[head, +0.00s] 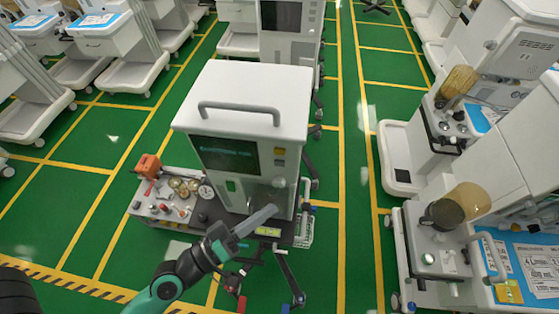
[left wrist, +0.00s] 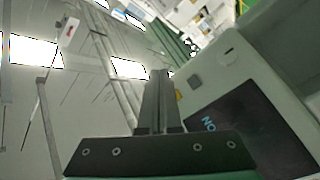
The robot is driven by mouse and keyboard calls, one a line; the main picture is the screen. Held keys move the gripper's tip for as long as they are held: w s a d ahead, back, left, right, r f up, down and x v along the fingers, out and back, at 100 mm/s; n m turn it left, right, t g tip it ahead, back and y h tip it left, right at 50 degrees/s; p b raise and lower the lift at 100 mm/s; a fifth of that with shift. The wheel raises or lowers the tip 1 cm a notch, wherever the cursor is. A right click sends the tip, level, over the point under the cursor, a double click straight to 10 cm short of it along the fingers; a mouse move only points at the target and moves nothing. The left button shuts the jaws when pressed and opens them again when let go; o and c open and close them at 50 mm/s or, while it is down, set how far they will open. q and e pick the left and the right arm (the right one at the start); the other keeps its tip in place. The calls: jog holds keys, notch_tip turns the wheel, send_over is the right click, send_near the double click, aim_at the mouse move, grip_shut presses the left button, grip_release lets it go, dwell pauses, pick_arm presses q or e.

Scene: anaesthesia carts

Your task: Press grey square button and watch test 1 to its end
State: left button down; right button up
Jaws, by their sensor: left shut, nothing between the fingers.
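The white machine (head: 245,90) with a top handle stands in the middle of the head view. Its dark screen (head: 225,155) shows a line of small text; the screen (left wrist: 250,130) also shows in the left wrist view. The grey square button (head: 279,163) is right of the screen, below a yellow mark. In the left wrist view the button (left wrist: 195,82) sits between the yellow mark and a round knob. My left gripper (head: 272,210) is shut and empty, its tips low in front of the machine, below the button. Contact with the machine cannot be told.
A side shelf (head: 150,205) left of the machine holds gauges and an orange item (head: 148,167). A round knob (left wrist: 228,52) is near the button. Other white carts (head: 405,160) stand on both sides. The green floor between them is mostly clear.

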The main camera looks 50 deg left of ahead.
aim_at(280, 163)
pick_arm(q)
jog(key=shift+w, duration=0.1)
jog(key=w+a+b, duration=0.1)
jog(key=w+a, duration=0.5)
jog(key=shift+w, duration=0.25)
jog(key=shift+w+b, duration=0.1)
jog(key=shift+b, duration=0.2)
dwell(1.9)
jog(key=shift+w+a, duration=0.2)
jog(key=shift+w+a, duration=0.3)
dwell(0.9)
jog(key=shift+d, duration=0.1)
jog(key=shift+s+d, duration=0.5)
jog(key=shift+s, duration=0.15)
